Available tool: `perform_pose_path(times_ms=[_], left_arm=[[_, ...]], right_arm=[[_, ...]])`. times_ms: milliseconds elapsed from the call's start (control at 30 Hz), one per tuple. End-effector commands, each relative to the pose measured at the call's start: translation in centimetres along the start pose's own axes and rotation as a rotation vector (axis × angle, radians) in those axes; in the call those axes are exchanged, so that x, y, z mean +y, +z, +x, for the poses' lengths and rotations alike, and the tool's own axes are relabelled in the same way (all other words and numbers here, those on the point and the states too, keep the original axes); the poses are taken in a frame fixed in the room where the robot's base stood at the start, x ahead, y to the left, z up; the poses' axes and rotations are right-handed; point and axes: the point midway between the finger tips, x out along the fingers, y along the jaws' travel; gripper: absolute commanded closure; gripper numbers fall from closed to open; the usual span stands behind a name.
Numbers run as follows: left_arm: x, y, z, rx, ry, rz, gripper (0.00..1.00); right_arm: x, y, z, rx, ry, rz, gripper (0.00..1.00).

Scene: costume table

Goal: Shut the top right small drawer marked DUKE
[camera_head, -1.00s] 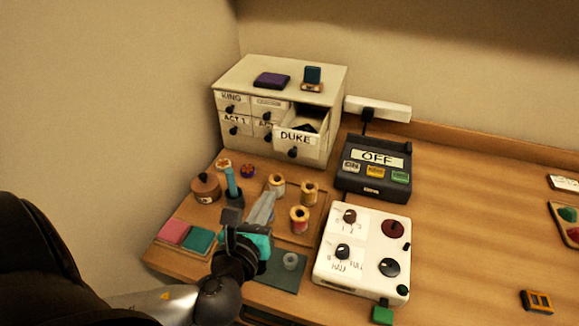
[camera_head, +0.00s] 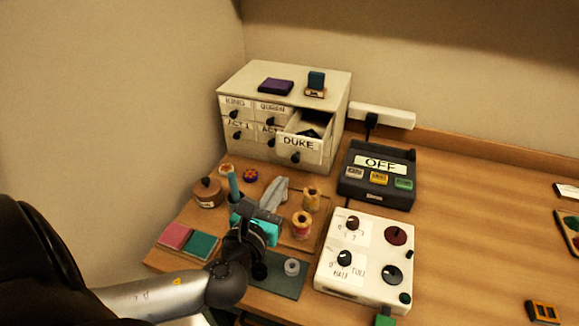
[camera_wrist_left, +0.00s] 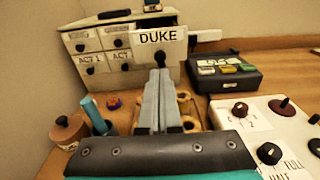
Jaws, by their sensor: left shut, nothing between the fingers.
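The DUKE drawer (camera_head: 299,145) is at the top right of the small white cabinet and is pulled out, its inside showing from above. Its dark knob (camera_head: 295,157) is on the front. In the left wrist view the DUKE front (camera_wrist_left: 158,40) is straight ahead. My left gripper (camera_head: 281,181) is shut and empty, in front of and below the drawer front in the head view. In the wrist view its fingertips (camera_wrist_left: 160,72) appear just under the knob; whether they touch cannot be told. My right gripper is not in view.
The cabinet (camera_head: 341,112) carries a purple box (camera_head: 276,86) and a small teal block on a stand (camera_head: 316,80). Thread spools (camera_head: 302,224) stand near my gripper. The dark OFF box (camera_head: 378,174) and white control panel (camera_head: 368,259) are to the right.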

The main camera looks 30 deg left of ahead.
Motion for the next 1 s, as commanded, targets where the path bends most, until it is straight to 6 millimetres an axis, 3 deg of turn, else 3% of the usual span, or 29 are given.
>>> perform_pose_path(times_ms=[200,433,1000], left_arm=[[0.0,0.1,3.3,-0.002,0.001,-0.001,1.00],[0.0,0.0,5.7,-0.001,0.001,0.001,1.00],[0.0,0.0,6.8,0.001,0.000,0.000,1.00]], right_arm=[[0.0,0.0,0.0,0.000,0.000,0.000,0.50],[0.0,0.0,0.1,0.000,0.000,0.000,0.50],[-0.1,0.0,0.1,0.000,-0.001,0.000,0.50]])
